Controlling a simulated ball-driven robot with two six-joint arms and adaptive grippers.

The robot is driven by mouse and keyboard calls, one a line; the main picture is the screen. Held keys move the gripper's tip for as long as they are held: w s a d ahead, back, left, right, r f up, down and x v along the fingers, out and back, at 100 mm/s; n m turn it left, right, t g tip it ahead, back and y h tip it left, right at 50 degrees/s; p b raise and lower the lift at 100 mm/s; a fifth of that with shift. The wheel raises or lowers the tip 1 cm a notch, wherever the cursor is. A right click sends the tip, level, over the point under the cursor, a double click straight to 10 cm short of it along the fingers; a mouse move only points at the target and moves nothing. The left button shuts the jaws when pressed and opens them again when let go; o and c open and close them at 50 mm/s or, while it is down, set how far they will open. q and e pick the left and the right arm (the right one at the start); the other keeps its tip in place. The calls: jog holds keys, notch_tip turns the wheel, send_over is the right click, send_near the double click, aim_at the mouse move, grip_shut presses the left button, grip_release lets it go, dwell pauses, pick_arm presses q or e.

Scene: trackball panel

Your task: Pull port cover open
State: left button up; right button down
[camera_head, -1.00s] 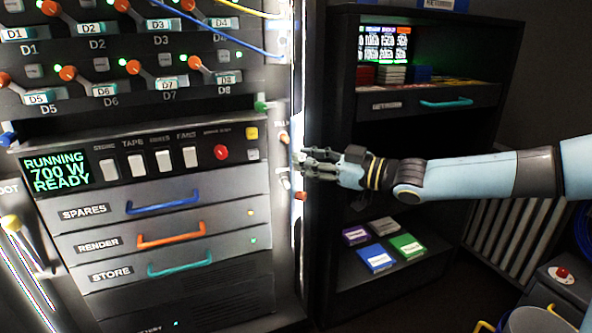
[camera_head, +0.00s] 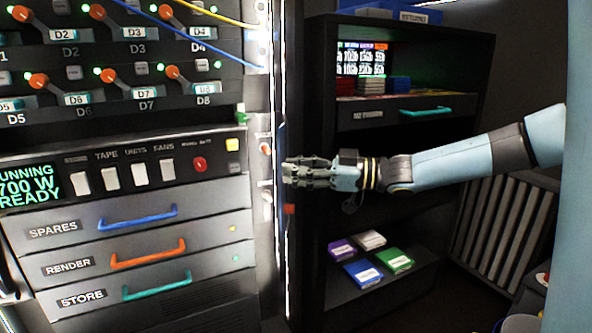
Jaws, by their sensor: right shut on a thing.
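My right gripper (camera_head: 291,173) reaches in from the right and is shut at the right-hand edge of the control rack (camera_head: 150,135). The fingers point left and are level with the rack's narrow side strip (camera_head: 264,215), which carries small fittings. The port cover cannot be made out clearly. What the fingers hold is small and mostly hidden by them, at this edge; from its place I take it to be the port cover. How far it stands open cannot be told. My left gripper is not in view.
Blue, orange and teal drawer handles (camera_head: 148,250) stick out of the rack front. A dark shelf unit (camera_head: 310,270) with coloured boxes (camera_head: 363,272) stands behind my right arm. A slatted radiator (camera_head: 503,222) is at the right. Blue and yellow cables cross the rack's top.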

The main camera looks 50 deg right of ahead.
jog(key=c, duration=1.2)
grip_release()
jog(key=shift+v, duration=3.7)
